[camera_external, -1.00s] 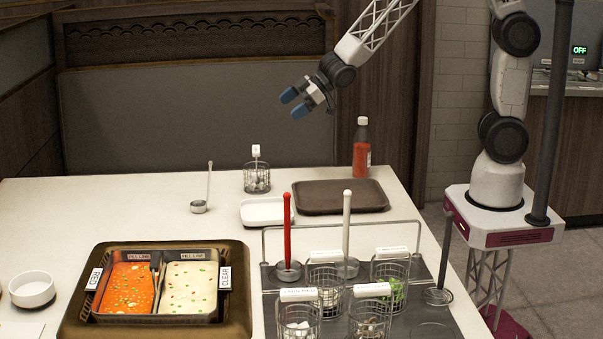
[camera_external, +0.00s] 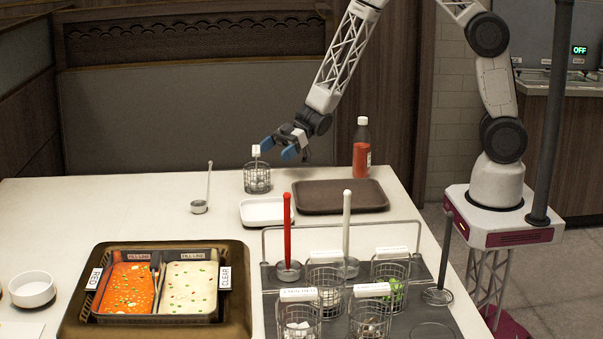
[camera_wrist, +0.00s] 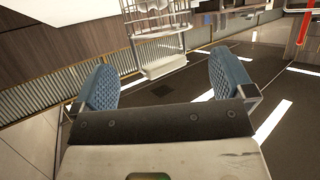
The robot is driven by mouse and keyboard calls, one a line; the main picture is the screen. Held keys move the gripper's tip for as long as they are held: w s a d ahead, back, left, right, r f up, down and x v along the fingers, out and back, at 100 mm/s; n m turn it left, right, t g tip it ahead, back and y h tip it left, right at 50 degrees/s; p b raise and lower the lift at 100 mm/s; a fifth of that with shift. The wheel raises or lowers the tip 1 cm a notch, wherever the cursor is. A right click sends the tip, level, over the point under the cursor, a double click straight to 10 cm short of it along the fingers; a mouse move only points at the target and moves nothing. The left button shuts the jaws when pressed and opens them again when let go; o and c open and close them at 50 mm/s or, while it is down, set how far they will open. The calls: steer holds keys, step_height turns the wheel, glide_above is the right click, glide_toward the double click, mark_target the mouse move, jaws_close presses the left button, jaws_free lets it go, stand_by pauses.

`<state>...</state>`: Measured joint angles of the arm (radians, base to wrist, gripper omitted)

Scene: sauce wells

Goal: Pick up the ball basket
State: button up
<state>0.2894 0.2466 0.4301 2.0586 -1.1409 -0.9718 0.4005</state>
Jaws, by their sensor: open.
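A small wire basket (camera_external: 257,180) holding pale round pieces stands on the table at the back, with a white tag (camera_external: 256,151) on top; it looks like the ball basket. My gripper (camera_external: 278,148) is open and empty, just above and to the right of this basket, its blue fingertips at about the height of the tag. I cannot tell whether a fingertip touches the tag. In the wrist view, a wire basket (camera_wrist: 158,22) with a white tag (camera_wrist: 165,66) shows at the top, beyond the open blue fingers of my gripper (camera_wrist: 166,85).
A white dish (camera_external: 266,222), a brown tray (camera_external: 318,210) and a red sauce bottle (camera_external: 361,160) stand close by on the right. A rack with several wire baskets (camera_external: 390,285) and a two-sauce pan (camera_external: 160,318) are in front.

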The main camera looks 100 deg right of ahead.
mark_target(259, 165)
steer(key=shift+w+a, duration=0.1)
steer(key=shift+x, duration=1.2)
steer(key=shift+f, duration=0.1)
steer(key=shift+x, duration=2.55)
steer(key=shift+f, duration=0.1)
steer(key=c, duration=0.9)
steer(key=shift+o, duration=0.2)
steer(key=shift+r, duration=5.05)
